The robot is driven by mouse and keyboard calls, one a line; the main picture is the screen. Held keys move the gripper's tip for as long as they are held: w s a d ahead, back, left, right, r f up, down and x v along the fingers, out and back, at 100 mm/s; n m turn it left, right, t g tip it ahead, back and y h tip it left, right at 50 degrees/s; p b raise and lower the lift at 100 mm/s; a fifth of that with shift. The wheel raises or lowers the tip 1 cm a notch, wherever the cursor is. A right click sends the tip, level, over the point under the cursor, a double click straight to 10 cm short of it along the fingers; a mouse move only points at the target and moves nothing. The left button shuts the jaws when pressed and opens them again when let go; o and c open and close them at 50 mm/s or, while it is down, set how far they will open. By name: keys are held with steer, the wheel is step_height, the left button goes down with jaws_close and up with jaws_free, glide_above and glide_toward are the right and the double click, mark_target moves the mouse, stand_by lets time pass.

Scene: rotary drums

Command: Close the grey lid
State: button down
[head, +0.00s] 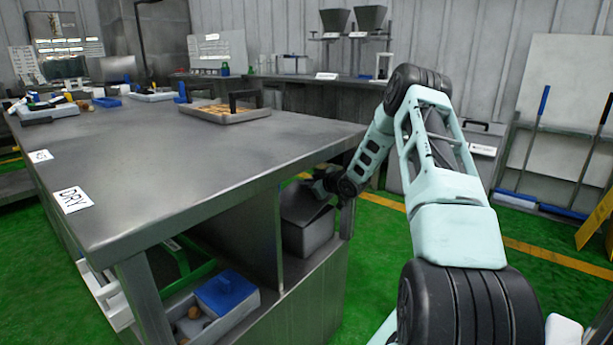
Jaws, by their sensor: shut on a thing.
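A grey bin (307,240) stands in the right compartment under the steel table. Its grey lid (304,208) is a dark sloping panel at the top of the bin, tilted rather than flat. My gripper (322,188) reaches in under the table's right end and is shut on the lid's upper edge. The fingertips are small and dark here, so the exact grip is hard to see. The table's edge and post hide part of the bin and its far side.
The steel table (190,150) overhangs the bin, and a post (347,218) stands at its right. In the left compartment are a blue-lidded box (226,292) and a green item. A tray (226,115) lies on top.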

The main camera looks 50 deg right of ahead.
steer(key=shift+d+f, duration=0.1)
steer(key=c, duration=1.4)
jaws_free()
steer(key=shift+c, duration=0.2)
